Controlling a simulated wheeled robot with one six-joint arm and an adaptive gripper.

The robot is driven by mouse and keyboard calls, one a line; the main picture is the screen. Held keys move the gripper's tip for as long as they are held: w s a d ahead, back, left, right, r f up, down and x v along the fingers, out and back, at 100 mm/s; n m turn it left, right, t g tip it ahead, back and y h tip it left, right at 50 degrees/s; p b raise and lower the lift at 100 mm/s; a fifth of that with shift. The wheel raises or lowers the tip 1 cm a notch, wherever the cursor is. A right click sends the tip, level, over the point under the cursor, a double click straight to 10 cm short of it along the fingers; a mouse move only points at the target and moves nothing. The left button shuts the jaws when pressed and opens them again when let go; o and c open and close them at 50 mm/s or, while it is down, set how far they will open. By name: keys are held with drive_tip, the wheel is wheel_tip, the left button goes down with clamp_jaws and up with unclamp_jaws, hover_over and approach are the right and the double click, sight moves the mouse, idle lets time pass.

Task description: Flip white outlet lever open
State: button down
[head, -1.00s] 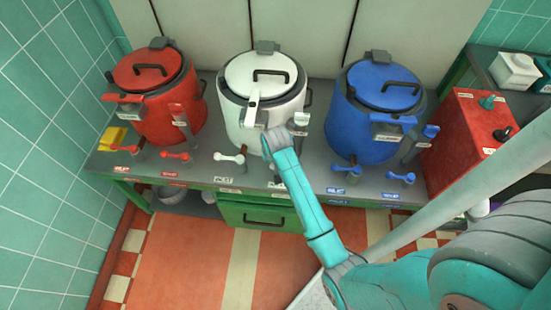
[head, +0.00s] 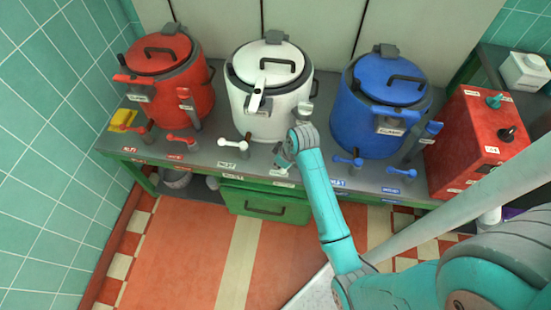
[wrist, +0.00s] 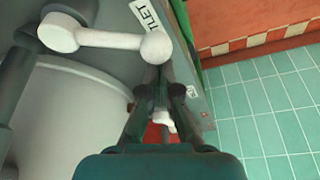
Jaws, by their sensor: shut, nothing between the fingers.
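The white kettle (head: 270,105) stands in the middle of the counter. The white outlet lever (wrist: 108,40) shows in the wrist view beside the kettle wall, with a label reading "TLET" (wrist: 148,17) next to it. In the head view my arm and gripper hide this lever. My gripper (head: 282,160) is in front of the kettle, low over the counter's front edge. In the wrist view my gripper (wrist: 160,82) is shut and empty, its tips close to the lever's near round end. I cannot tell whether they touch it. The white inlet lever (head: 233,143) is to the left.
A red kettle (head: 165,85) stands left and a blue kettle (head: 375,115) right, each with its own levers. A red box (head: 475,140) stands at the counter's right end. Grey pipes stand beside the kettles. The floor in front is clear.

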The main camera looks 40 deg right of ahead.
drive_tip(key=shift+s+n, duration=0.45)
drive_tip(key=shift+n, duration=0.05)
drive_tip(key=shift+s, duration=0.7)
drive_tip(key=shift+s+d, duration=0.2)
drive_tip(key=shift+s, duration=0.6)
drive_tip(key=shift+s+d, duration=0.2)
drive_tip(key=shift+s, duration=0.6)
drive_tip(key=shift+s+f, duration=0.1)
drive_tip(key=shift+s, duration=0.1)
drive_tip(key=shift+d, duration=0.1)
